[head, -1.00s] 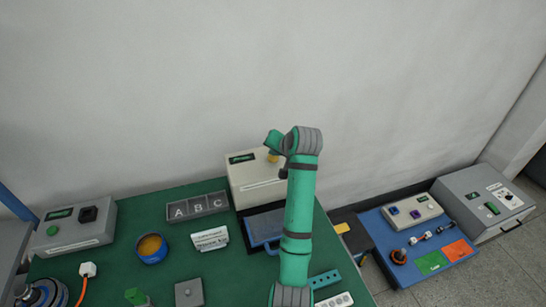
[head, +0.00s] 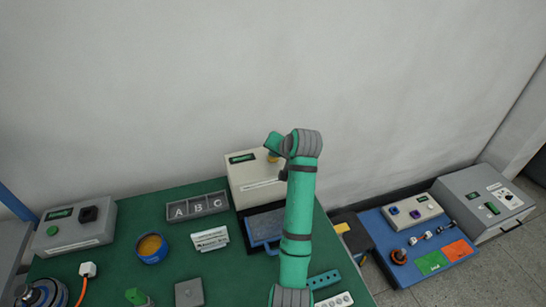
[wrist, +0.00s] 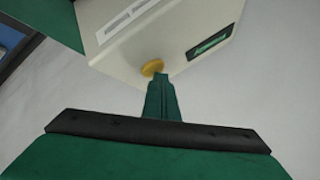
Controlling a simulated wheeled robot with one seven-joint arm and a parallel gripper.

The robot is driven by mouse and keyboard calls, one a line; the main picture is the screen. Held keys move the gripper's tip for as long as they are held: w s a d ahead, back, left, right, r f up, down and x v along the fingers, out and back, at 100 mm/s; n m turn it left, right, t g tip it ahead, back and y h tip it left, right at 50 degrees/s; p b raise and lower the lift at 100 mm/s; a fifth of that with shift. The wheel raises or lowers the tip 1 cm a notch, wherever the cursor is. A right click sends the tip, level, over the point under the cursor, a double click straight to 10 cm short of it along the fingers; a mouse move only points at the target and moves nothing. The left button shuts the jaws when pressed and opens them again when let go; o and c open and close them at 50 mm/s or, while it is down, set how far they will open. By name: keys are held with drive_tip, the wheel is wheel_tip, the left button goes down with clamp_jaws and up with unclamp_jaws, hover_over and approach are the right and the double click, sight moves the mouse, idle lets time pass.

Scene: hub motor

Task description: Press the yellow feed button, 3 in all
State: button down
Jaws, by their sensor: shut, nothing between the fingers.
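The yellow feed button (wrist: 152,67) sits on the face of a cream box (wrist: 130,38) with a small green-lettered display (wrist: 209,40). In the head view the cream box (head: 254,181) stands at the back of the green table, and the button (head: 272,158) shows just below my gripper, partly covered by my arm. My gripper (wrist: 160,77) is shut and empty. Its fingertips are right at the button's edge in the wrist view, overlapping it slightly. I cannot tell whether they touch it.
A tray marked A, B, C (head: 197,206), a blue bowl (head: 151,248) and a white sign (head: 210,238) stand left of the box. A blue tray (head: 265,228) lies in front of it. A grey box with a green button (head: 75,228) is at the far left.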

sight(275, 160)
drive_tip(key=shift+r, duration=0.9)
drive_tip(key=shift+r, duration=2.25)
drive_tip(key=shift+d+r, duration=0.1)
drive_tip(key=shift+r, duration=0.15)
